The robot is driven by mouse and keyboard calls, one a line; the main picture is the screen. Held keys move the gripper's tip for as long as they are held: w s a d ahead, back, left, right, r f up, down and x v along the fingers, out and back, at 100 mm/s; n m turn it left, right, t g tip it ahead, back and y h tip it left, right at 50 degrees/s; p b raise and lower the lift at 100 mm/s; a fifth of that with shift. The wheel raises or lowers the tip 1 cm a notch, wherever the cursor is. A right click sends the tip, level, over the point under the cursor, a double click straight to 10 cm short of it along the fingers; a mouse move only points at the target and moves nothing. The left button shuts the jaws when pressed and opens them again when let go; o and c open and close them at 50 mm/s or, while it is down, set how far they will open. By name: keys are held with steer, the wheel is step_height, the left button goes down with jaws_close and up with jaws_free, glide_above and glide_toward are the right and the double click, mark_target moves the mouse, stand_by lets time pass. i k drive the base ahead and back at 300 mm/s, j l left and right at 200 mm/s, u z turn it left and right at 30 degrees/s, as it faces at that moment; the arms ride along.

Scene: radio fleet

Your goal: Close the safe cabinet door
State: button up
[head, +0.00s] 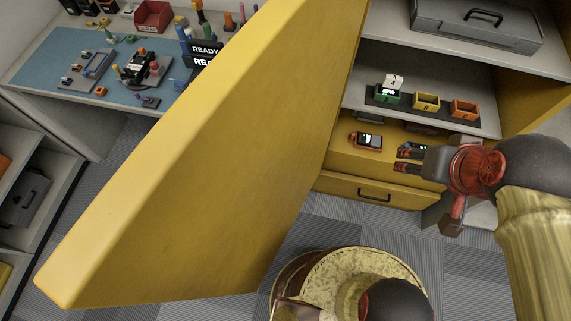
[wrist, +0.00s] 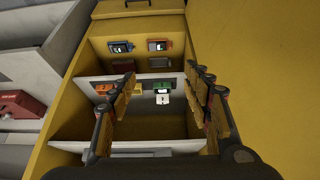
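The yellow safe cabinet door (head: 200,150) stands wide open and fills the middle of the head view. The cabinet's open interior (head: 345,160) is to its right. In the wrist view a large yellow panel, seemingly the door (wrist: 265,70), runs along the right side. My gripper (head: 410,160) is in front of the cabinet's lower compartment, right of the door and apart from it. In the wrist view my gripper (wrist: 160,72) is open, with its fingers well apart and nothing between them. The door's hinges are not clearly visible.
A shelf (head: 350,97) holds small green, yellow and orange bins. A radio (head: 366,141) lies below, above a drawer (head: 375,194) with a black handle. A grey case (head: 478,22) rests on the upper shelf. A workbench (head: 40,70) stands left; carpet (head: 200,308) shows below.

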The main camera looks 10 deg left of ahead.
mark_target(205, 205)
steer(key=k+j+z, duration=0.15)
steer(key=k+j, duration=0.3)
steer(key=k+j+z, duration=0.1)
steer(key=k+j, duration=0.3)
steer(key=k, duration=0.15)
steer(key=k+j+z, duration=0.1)
steer(key=k+j, duration=0.3)
steer(key=j, duration=0.2)
steer(key=k+j+z, duration=0.15)
steer(key=k+j, duration=0.25)
steer(key=j, duration=0.15)
steer(key=i+l+u, duration=0.1)
steer(key=u, duration=0.15)
steer(key=i+l+u, duration=0.1)
steer(key=l+u, duration=0.15)
